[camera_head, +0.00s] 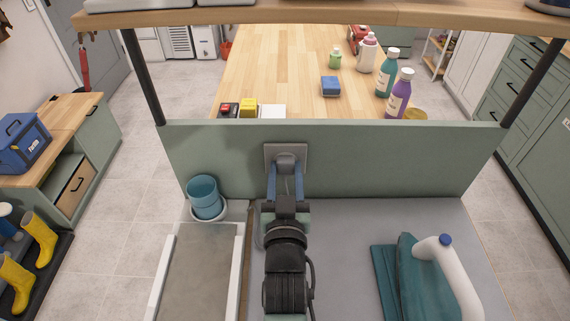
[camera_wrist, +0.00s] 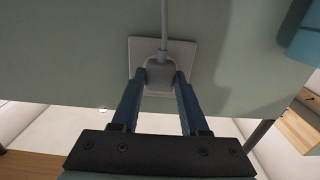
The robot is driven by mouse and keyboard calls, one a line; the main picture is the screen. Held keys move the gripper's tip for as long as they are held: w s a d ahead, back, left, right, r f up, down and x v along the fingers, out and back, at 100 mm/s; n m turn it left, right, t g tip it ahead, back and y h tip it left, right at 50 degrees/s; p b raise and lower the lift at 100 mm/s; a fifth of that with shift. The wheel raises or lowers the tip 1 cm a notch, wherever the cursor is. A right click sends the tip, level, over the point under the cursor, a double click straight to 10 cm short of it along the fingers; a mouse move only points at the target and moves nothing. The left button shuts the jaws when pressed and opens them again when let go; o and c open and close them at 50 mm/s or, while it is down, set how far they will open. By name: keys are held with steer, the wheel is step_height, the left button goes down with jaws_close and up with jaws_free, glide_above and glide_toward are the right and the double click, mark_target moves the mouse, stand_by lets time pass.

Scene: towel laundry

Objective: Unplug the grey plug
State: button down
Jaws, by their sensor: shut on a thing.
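The grey plug (camera_head: 286,160) sits against a square grey socket plate (camera_head: 271,151) on the green upright panel. In the wrist view the plug (camera_wrist: 160,73) lies between my two blue fingers, with its grey cord (camera_wrist: 164,25) running from it across the panel. My gripper (camera_head: 285,170) reaches straight at the panel and is shut on the plug, one finger on each side. The socket plate (camera_wrist: 188,48) shows around and behind the plug. The plug looks in contact with the plate; its prongs are hidden.
A teal pot (camera_head: 203,193) stands left of my arm. A teal towel (camera_head: 400,270) and a white iron-like thing with a blue cap (camera_head: 445,255) lie at right. Bottles (camera_head: 397,95) stand on the wooden table beyond the panel. A wooden shelf (camera_head: 330,14) spans above.

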steer(key=shift+s, duration=0.1)
steer(key=shift+s+p, duration=0.95)
steer(key=shift+s, duration=1.95)
steer(key=shift+f, duration=0.1)
